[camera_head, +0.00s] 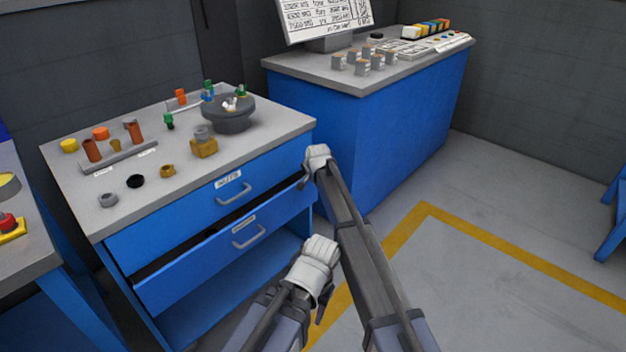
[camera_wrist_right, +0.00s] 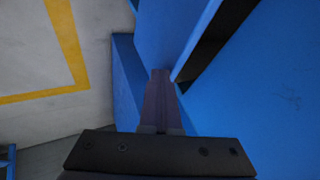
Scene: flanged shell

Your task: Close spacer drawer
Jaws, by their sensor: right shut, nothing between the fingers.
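The blue cabinet has two drawers. The lower drawer (camera_head: 200,268) stands partly pulled out, with a dark gap above its front. The upper drawer (camera_head: 165,228) sits above it. My right gripper (camera_head: 304,183) is shut and empty at the right end of the lower drawer front. Its fingers also show in the right wrist view (camera_wrist_right: 160,75), close to blue panels and a dark gap; contact is unclear. My left gripper (camera_head: 324,302) hangs low in front, its jaws unclear.
The grey cabinet top (camera_head: 225,150) holds a dark round bowl (camera_head: 230,122), a rack and several small parts. A second blue cabinet (camera_head: 375,125) with a screen stands behind to the right. A bench with a red button (camera_head: 8,222) is at left.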

